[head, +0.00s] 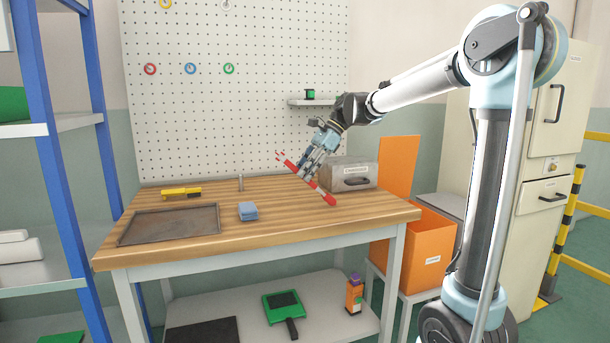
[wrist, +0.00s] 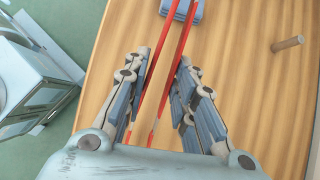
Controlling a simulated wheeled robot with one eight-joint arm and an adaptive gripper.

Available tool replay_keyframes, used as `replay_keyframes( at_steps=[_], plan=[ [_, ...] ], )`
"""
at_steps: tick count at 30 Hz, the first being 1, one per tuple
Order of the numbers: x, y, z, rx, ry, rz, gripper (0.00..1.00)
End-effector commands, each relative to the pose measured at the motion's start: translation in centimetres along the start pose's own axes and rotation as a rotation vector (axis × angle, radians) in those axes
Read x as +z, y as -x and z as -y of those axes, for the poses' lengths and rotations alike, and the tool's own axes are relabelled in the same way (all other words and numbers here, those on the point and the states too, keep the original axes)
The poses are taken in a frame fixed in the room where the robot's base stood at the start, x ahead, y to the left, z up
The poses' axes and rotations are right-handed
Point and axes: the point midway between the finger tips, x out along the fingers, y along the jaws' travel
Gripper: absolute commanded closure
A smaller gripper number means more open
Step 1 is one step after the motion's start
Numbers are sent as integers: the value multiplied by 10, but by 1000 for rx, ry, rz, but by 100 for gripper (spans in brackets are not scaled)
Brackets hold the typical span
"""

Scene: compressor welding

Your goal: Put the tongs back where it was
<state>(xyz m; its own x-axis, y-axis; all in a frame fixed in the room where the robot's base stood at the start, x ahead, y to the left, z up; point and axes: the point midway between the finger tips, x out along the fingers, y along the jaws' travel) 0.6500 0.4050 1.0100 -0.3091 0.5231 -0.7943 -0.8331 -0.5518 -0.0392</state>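The tongs are red and long, with two thin arms. In the head view they (head: 328,196) slant in the air over the right part of the wooden table, the lower end toward the front right. My gripper (head: 311,170) is around their middle and holds them. In the wrist view the red arms of the tongs (wrist: 186,32) run between the two fingers of my gripper (wrist: 162,75), with table wood visible between the arms. Finger contact is partly hidden. A white pegboard (head: 240,110) behind the table carries a red ring (head: 150,69), a blue ring (head: 190,68), a green ring (head: 229,68) and a yellow ring (head: 166,4).
On the table (head: 285,215) are a dark tray (head: 125,238), a blue block (head: 248,211), a yellow tool (head: 181,192), a short peg (head: 240,183) and a grey box (head: 350,175). A small shelf (head: 300,102) is on the pegboard. An orange bin (head: 425,250) stands right.

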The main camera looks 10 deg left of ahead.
Motion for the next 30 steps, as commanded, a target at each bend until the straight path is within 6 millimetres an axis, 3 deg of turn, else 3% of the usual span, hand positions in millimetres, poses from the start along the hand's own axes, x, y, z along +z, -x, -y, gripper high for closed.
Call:
replay_keyframes(
  at_steps=[11,15,25,30],
  plan=[
    [-5,-7,0,0,0,0,78],
    [-5,-7,-1,0,0,0,55],
    [-4,-6,-1,0,0,0,55],
    [-5,8,0,-1,-1,0,55]
  ],
)
